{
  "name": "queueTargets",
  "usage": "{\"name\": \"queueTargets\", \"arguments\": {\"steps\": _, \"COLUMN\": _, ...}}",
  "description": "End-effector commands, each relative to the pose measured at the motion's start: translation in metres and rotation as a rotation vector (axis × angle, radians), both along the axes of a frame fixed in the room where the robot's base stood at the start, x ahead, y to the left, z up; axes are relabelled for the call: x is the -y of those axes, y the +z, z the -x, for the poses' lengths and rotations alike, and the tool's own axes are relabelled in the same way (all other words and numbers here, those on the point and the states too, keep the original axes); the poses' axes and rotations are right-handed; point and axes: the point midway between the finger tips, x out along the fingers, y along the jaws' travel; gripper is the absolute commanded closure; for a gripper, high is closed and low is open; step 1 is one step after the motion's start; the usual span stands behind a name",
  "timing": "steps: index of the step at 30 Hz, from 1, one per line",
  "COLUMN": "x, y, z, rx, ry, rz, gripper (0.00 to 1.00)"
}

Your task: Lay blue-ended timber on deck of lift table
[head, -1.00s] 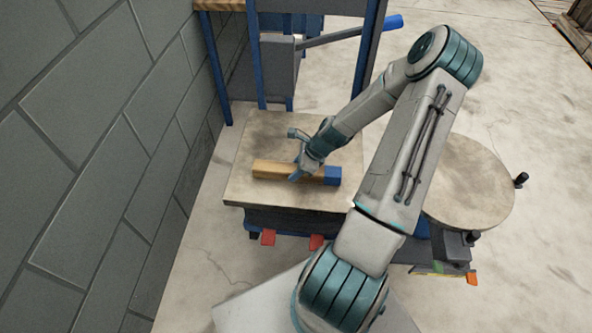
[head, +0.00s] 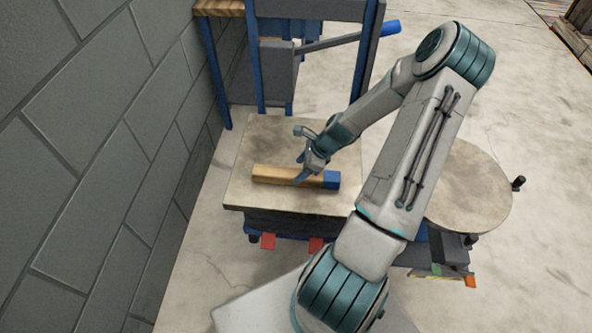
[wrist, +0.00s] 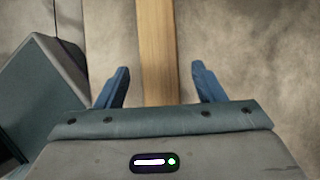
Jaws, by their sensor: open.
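The blue-ended timber (head: 280,175) lies flat on the deck of the lift table (head: 250,203), its blue end to the right. In the wrist view the timber (wrist: 157,50) runs away from my gripper, between the lines of its two fingers. My gripper (head: 301,181) is at the timber's right half, close to it. In the wrist view my gripper (wrist: 160,78) is open, with a gap between each finger and the timber. The blue end is out of the wrist view.
A round table top (head: 468,190) stands to the right of the deck. A blue-framed press-like stand with a blue-tipped lever (head: 345,40) rises behind the deck. A grey block wall (head: 90,150) runs along the left. Bare deck shows around the timber.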

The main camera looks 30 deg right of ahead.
Motion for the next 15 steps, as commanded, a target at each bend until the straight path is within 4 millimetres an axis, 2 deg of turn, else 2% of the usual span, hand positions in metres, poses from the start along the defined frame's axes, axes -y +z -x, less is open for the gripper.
{"name": "queueTargets", "arguments": {"steps": 1, "x": 0.006, "y": 0.015, "z": 0.003, "rx": 0.001, "ry": -0.003, "rz": 0.003, "gripper": 0.38}}
{"name": "queueTargets", "arguments": {"steps": 6, "x": 0.021, "y": 0.045, "z": 0.014, "rx": 0.000, "ry": -0.002, "rz": 0.002, "gripper": 0.38}}
{"name": "queueTargets", "arguments": {"steps": 9, "x": 0.027, "y": 0.058, "z": 0.018, "rx": 0.000, "ry": -0.002, "rz": 0.002, "gripper": 0.38}}
{"name": "queueTargets", "arguments": {"steps": 15, "x": 0.031, "y": 0.073, "z": 0.023, "rx": 0.000, "ry": 0.015, "rz": 0.007, "gripper": 0.38}}
